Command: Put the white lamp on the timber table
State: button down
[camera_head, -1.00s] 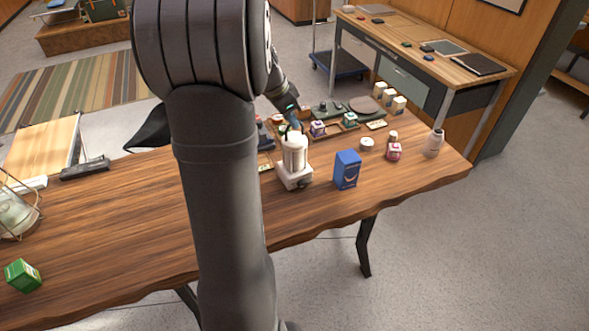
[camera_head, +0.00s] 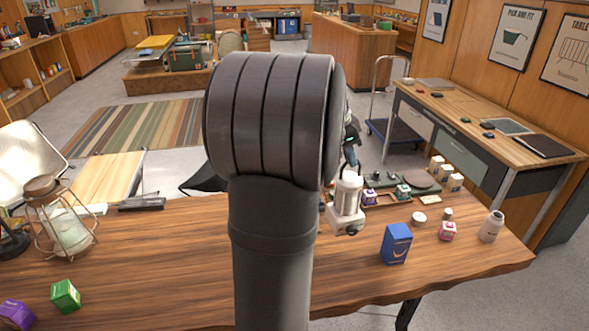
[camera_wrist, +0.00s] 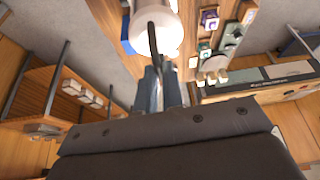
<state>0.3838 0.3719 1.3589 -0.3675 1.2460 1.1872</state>
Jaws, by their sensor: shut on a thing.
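The white lamp (camera_head: 347,201) has a pale upright cylinder on a square white base with a dark knob. My gripper (camera_head: 351,163) is at its top, partly hidden by my arm. In the wrist view the gripper (camera_wrist: 159,70) is shut on the lamp (camera_wrist: 155,26), with a dark strip running across it. The lamp is upright and appears raised over the timber table (camera_head: 200,265), a brown top with a wavy front edge. Its exact height above the top cannot be told.
A tray of small items lies behind. A lantern (camera_head: 62,225) and green box (camera_head: 66,296) stand left. The front middle is clear.

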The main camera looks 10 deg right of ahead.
jog(key=shift+r, duration=0.3)
jog(key=shift+w+a, duration=0.15)
jog(key=shift+a, duration=0.2)
jog(key=w+a+r+n+t+y, duration=0.2)
jog(key=a+n, duration=0.6)
jog(key=a, duration=1.6)
jog(key=s+a+n+t+y, duration=0.1)
jog(key=s+a+n, duration=0.35)
jog(key=a, duration=0.65)
jog(key=s+a+n+t+y, duration=0.1)
jog(key=s+a+n, duration=0.35)
jog(key=a, duration=0.55)
jog(key=s+a+f, duration=0.2)
jog(key=a+f, duration=0.9)
jog(key=a, duration=0.1)
jog(key=shift+f, duration=0.4)
jog(key=shift+a+f, duration=0.1)
